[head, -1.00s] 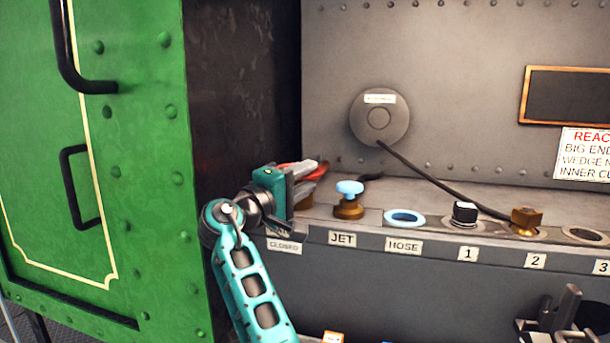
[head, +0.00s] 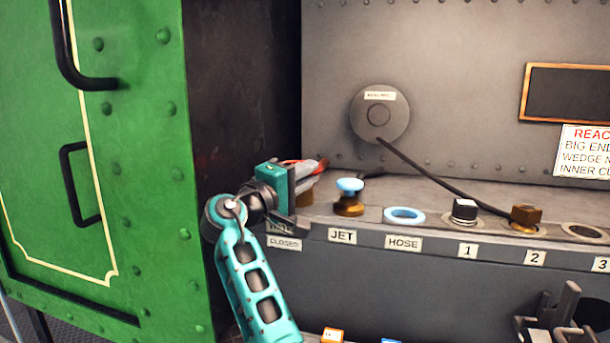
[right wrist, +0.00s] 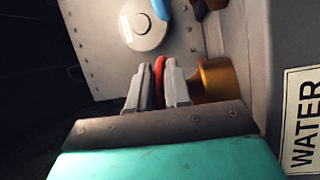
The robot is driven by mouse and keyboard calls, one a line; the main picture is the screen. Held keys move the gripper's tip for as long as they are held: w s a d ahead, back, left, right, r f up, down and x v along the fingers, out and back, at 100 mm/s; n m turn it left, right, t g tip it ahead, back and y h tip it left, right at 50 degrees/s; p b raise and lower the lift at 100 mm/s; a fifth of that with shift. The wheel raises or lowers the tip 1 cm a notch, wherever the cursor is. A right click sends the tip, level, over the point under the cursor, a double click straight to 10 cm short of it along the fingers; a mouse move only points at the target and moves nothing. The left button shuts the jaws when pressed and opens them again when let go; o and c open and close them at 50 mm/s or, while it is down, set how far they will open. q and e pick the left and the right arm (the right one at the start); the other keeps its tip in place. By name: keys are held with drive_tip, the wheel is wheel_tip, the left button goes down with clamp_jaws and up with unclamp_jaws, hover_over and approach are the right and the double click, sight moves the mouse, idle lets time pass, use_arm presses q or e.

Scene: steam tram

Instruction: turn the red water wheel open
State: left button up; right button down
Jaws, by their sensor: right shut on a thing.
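The red water wheel shows as a thin red edge (right wrist: 159,78) between my fingers in the right wrist view, beside its brass base (right wrist: 214,80). In the head view only a sliver of red (head: 298,162) shows past my gripper. My right gripper (head: 308,175) is shut on the wheel, with one finger on each side of its rim; it also shows in the right wrist view (right wrist: 160,85). Most of the wheel is hidden by my gripper. A label reading WATER (right wrist: 304,120) is at the right of the wrist view, and a CLOSED label (head: 284,243) is below my gripper.
Right of the wheel on the grey ledge stand the blue-topped JET valve (head: 349,197), a blue HOSE ring (head: 404,216) and numbered sockets. A cable runs from a round grey plate (head: 379,115) to the ledge. The green riveted panel (head: 150,180) stands close at left.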

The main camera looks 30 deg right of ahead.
sight(318, 171)
drive_tip(key=shift+d+n+t, duration=0.1)
drive_tip(key=shift+n+t, duration=0.2)
drive_tip(key=shift+t, duration=0.2)
drive_tip(key=shift+s+d+n+t+y+p, duration=0.1)
drive_tip(key=shift+d+n+t+y+p, duration=0.15)
drive_tip(key=shift+n+t+y+p, duration=0.35)
drive_tip(key=t, duration=0.1)
drive_tip(key=n+t+y, duration=0.1)
drive_tip(key=shift+d+t+p, duration=0.3)
drive_tip(key=shift+p, duration=0.1)
drive_tip(key=n+t+y, duration=0.1)
drive_tip(key=d+n+t+y, duration=0.1)
drive_tip(key=t, duration=0.1)
drive_tip(key=n+t+y, duration=0.1)
drive_tip(key=n+y, duration=0.1)
drive_tip(key=shift+d+t, duration=0.25)
drive_tip(key=shift+t, duration=0.05)
drive_tip(key=shift+w+d+n+t+y, duration=0.2)
drive_tip(key=shift+n+t+y, duration=0.35)
drive_tip(key=shift+y, duration=0.3)
drive_tip(key=shift+w+d+n+t+y, duration=0.15)
drive_tip(key=shift+n+t+y, duration=0.4)
drive_tip(key=shift+y, duration=0.3)
drive_tip(key=c, duration=1.2)
unclamp_jaws()
